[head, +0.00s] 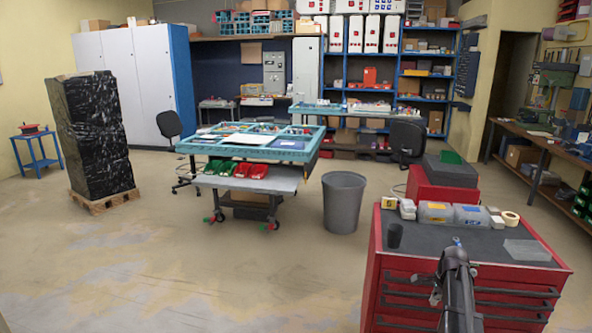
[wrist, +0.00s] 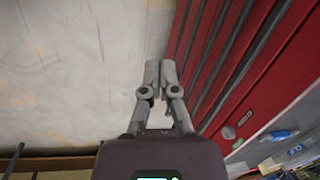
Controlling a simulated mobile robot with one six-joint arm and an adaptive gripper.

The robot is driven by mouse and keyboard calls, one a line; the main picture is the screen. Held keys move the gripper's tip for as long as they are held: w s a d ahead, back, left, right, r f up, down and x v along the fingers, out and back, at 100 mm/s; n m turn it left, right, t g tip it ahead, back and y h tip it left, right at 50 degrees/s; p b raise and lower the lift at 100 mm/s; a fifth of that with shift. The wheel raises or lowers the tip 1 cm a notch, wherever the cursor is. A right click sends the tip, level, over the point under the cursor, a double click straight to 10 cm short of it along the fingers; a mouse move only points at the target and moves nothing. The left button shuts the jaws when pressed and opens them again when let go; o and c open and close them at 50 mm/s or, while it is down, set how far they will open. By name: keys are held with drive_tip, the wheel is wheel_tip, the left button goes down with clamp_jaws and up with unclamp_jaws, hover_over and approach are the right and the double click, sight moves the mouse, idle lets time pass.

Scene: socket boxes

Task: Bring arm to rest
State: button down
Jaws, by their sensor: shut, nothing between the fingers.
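My gripper (wrist: 159,72) shows in the wrist view with its two grey fingers close together, shut and empty. In that view it is beside the red drawer fronts (wrist: 215,60), with pale floor on the left. I cannot tell whether it touches the drawers. In the head view my dark arm (head: 458,290) is at the lower right, in front of the red tool cabinet (head: 400,262). The gripper is hard to make out there.
A grey bin (head: 343,203) and a wheeled workbench (head: 250,182) stand beyond. A wrapped stack (head: 95,135) stands left. The floor at left front is clear.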

drive_tip(key=s+a+n, duration=0.5)
drive_tip(key=a+n, duration=0.1)
drive_tip(key=a, duration=0.5)
drive_tip(key=s+a+n+g, duration=0.1)
drive_tip(key=s+a+n, duration=0.4)
drive_tip(key=a, duration=0.6)
drive_tip(key=s+a+n+g, duration=0.1)
drive_tip(key=s+a+n, duration=0.5)
drive_tip(key=a, duration=0.5)
drive_tip(key=shift+a+r+n+h+p, duration=0.3)
drive_tip(key=shift+n+p, duration=0.1)
drive_tip(key=shift+n, duration=0.5)
